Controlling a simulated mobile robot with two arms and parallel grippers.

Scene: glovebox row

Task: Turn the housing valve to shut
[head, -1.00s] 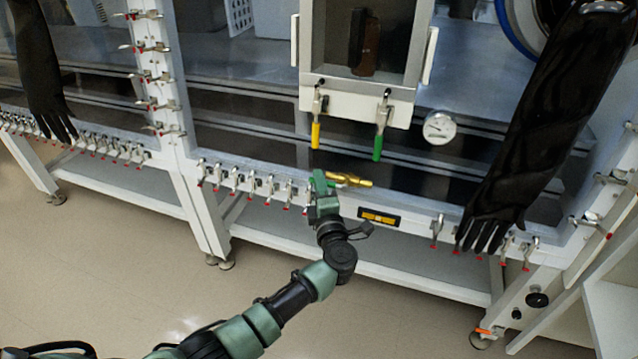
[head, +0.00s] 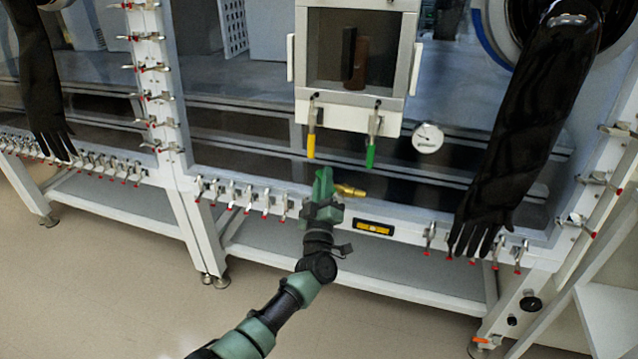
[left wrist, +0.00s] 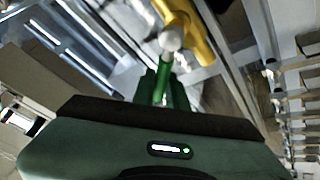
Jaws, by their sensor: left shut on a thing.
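The housing valve is a brass fitting (head: 350,190) on the white lower rail of the glovebox front. In the left wrist view its yellow brass body (left wrist: 190,35) is at the top, with a pale round hub and a green lever (left wrist: 159,88) coming down from it. My left gripper (head: 323,182) is at the left end of the brass fitting. It is shut on the green lever, which shows between the dark green fingers in the left wrist view. In the head view the gripper hides the lever, so I cannot tell its exact angle. My right gripper is not in view.
Above hang a yellow handle (head: 311,146) and a green handle (head: 371,152) under a box, beside a round gauge (head: 428,138). A long black glove (head: 530,130) hangs at right. Several red-tipped clamps line the rail. A yellow-black label (head: 374,228) sits below right.

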